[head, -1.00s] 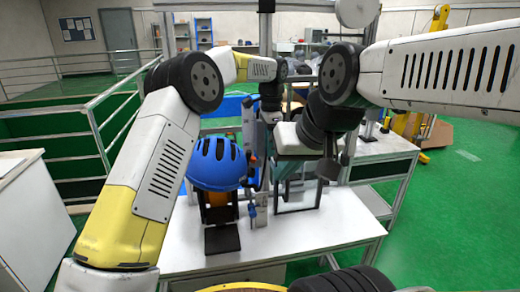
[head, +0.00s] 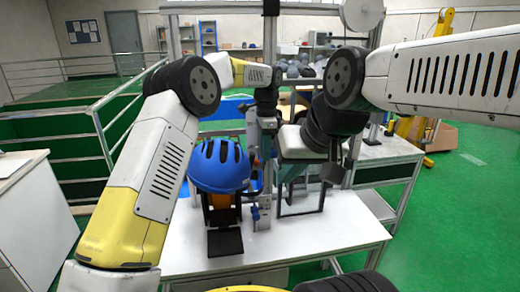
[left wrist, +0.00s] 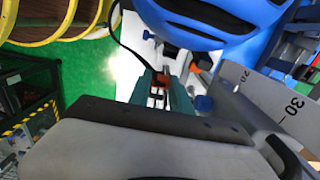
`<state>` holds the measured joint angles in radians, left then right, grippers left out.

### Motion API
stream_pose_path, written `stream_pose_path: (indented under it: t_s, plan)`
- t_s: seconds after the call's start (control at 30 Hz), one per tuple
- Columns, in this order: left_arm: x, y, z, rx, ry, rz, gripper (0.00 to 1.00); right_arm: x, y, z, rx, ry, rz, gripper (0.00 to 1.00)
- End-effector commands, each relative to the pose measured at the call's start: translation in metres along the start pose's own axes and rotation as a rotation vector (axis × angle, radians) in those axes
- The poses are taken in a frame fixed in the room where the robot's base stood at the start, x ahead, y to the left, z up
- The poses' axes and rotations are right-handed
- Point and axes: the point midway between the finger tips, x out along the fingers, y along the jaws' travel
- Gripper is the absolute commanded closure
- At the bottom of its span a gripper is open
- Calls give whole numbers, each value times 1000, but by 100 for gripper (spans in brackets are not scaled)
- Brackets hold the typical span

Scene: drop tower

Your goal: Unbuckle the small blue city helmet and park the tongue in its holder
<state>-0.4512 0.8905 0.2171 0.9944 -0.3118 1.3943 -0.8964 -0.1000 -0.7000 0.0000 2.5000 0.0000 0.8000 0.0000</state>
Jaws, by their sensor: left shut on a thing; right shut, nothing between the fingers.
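The blue helmet (head: 218,166) sits on a stand with a dark base, on the left part of the white bench. It also fills the top of the left wrist view (left wrist: 215,22). My left gripper (left wrist: 161,88) is below the helmet's edge, its teal fingers shut on a small red piece (left wrist: 163,78), which looks like the buckle tongue. A thin black strap (left wrist: 122,44) runs from the helmet side towards it. In the head view my left fingertips are hard to make out. My right gripper (head: 284,172) is shut and empty, right of the helmet. I cannot pick out the tongue holder for certain.
A metal post with a numbered scale (left wrist: 285,108) stands close beside my left gripper. A clear framed panel (head: 302,198) stands on the bench below my right gripper. The white bench top (head: 340,225) is free at the front right.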

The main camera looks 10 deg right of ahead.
Motion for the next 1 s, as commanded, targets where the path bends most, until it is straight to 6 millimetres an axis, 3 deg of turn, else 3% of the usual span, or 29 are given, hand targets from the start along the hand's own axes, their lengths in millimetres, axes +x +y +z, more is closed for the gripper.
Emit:
stream_pose_path:
  t_s: [0.5,1.0]
  plan:
    - [10,-13,20,-1,0,0,98,0,0,0,0,0,0,100]
    - [10,-14,20,0,0,0,98,0,0,0,0,0,0,100]
